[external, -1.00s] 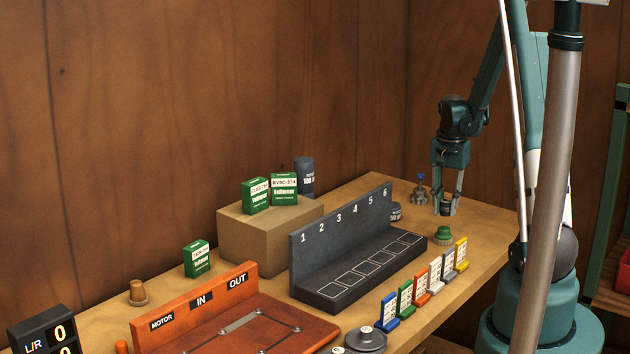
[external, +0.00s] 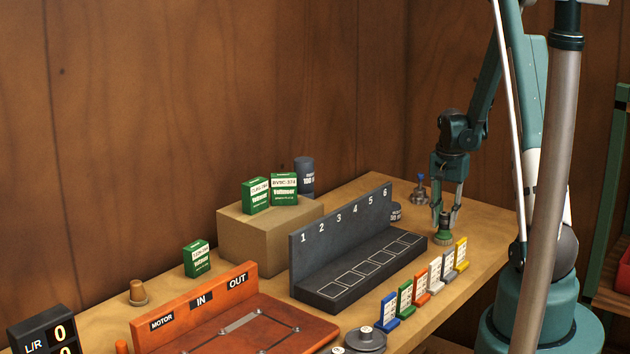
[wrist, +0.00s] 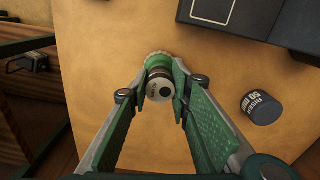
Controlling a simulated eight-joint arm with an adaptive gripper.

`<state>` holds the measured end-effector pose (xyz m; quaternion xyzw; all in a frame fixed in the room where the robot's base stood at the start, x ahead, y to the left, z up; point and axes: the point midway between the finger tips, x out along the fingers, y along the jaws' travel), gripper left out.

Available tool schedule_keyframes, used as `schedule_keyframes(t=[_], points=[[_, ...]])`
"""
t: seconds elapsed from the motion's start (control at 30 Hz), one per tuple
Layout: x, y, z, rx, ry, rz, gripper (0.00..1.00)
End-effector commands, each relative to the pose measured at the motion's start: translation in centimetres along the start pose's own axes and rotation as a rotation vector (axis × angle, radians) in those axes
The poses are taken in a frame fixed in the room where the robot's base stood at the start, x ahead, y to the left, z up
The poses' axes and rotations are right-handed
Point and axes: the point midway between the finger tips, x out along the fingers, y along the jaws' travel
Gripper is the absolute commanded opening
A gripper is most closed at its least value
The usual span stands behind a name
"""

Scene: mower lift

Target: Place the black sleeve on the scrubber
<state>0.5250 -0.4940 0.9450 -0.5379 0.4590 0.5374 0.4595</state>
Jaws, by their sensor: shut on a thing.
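The black sleeve (wrist: 161,84) is held between the fingertips of my gripper (external: 445,214). In the wrist view it is a small dark cylinder with a pale end that has a dark hole. The scrubber (external: 443,239), green with a pale edge, is right beneath the sleeve at the right end of the table. In the wrist view the scrubber's rim (wrist: 158,57) shows just behind the sleeve. The sleeve appears to be on or just above the scrubber; I cannot tell whether they touch.
A dark numbered rack (external: 362,268) stands to the left, with several coloured tags (external: 422,291) in front. A grey riser cylinder (wrist: 261,107) and a blue-topped metal fitting (external: 420,192) are nearby. Cardboard box (external: 262,245) and orange board (external: 200,305) are further left.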

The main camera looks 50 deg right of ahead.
Motion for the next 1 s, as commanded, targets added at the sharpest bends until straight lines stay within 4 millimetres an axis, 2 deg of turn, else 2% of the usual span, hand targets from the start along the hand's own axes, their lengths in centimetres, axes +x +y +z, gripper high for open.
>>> schedule_keyframes(t=[0.13,0.17,0.27,0.77,1.0], points=[[0.4,0.0,0.0,0.0,0.0,0.0,0.03],[0.3,0.0,0.0,0.0,0.0,0.0,0.24],[0.3,0.0,0.0,0.0,0.0,0.0,0.36],[0.0,0.0,0.0,0.0,0.0,0.0,0.36],[-1.5,0.0,0.0,0.0,0.0,0.0,0.36]])
